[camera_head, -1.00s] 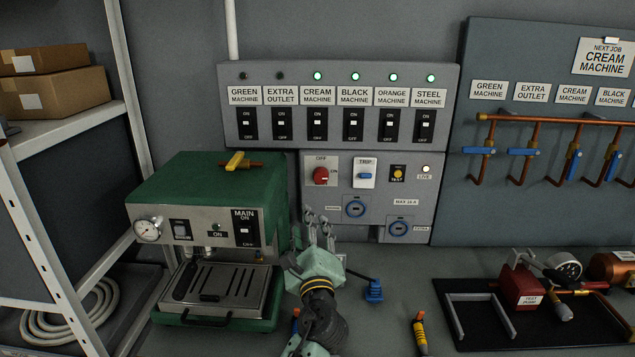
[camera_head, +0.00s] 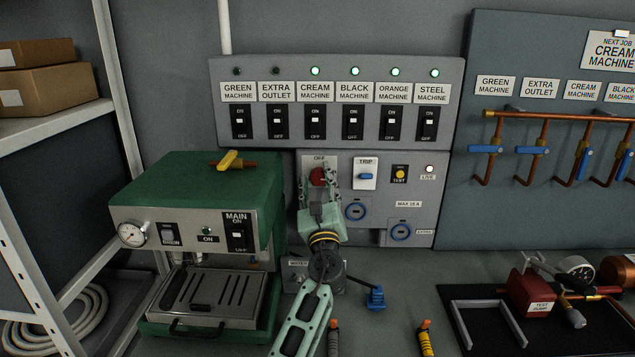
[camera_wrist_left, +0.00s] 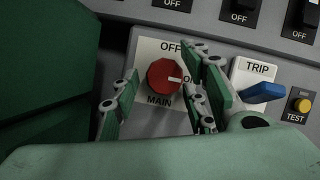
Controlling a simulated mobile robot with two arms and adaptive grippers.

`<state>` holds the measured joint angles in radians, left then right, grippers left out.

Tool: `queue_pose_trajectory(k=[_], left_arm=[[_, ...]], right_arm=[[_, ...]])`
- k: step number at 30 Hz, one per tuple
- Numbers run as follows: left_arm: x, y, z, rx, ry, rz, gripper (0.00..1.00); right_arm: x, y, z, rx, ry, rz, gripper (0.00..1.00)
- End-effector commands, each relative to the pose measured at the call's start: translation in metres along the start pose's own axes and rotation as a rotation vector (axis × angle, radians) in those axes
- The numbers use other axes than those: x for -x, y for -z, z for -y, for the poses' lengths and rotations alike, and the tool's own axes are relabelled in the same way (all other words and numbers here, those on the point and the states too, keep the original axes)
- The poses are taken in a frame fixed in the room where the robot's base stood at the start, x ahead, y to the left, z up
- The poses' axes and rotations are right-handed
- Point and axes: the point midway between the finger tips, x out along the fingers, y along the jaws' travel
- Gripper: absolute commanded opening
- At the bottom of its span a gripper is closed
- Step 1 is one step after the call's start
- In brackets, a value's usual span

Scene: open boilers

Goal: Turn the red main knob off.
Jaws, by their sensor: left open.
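The red main knob (camera_head: 318,177) is on the grey panel below the row of breaker switches, partly hidden by my left gripper in the head view. In the left wrist view the knob (camera_wrist_left: 164,77) sits on a pale plate marked OFF at the top, ON at the right and MAIN below. Its white mark points right, to ON. My left gripper (camera_head: 319,181) is open in front of the plate. In the wrist view its fingers (camera_wrist_left: 160,98) stand on either side of the knob, apart from it on the left; contact on the right cannot be told. My right gripper is out of view.
A blue TRIP lever (camera_wrist_left: 262,93) and a yellow TEST button (camera_wrist_left: 302,105) are close to the right of the knob. The green coffee machine (camera_head: 190,190) stands left of my arm. A blue plug (camera_head: 376,298) lies on the counter.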

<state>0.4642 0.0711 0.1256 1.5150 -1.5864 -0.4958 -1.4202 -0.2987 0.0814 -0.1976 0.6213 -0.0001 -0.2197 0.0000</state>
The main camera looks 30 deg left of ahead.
Motion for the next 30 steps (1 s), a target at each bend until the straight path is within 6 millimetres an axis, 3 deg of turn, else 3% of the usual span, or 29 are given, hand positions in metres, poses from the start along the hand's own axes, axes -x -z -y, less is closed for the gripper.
queue_pose_trajectory(k=[6,20,30], left_arm=[[0.0,0.0,0.0,0.0,0.0,0.0,0.4],[0.0,0.0,-0.001,0.0,-0.003,0.0,0.01],[0.001,0.002,-0.002,0.056,-0.028,0.001,0.01]], right_arm=[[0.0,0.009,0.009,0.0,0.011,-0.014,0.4],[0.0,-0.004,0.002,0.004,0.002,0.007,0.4],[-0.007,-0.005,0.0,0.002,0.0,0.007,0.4]])
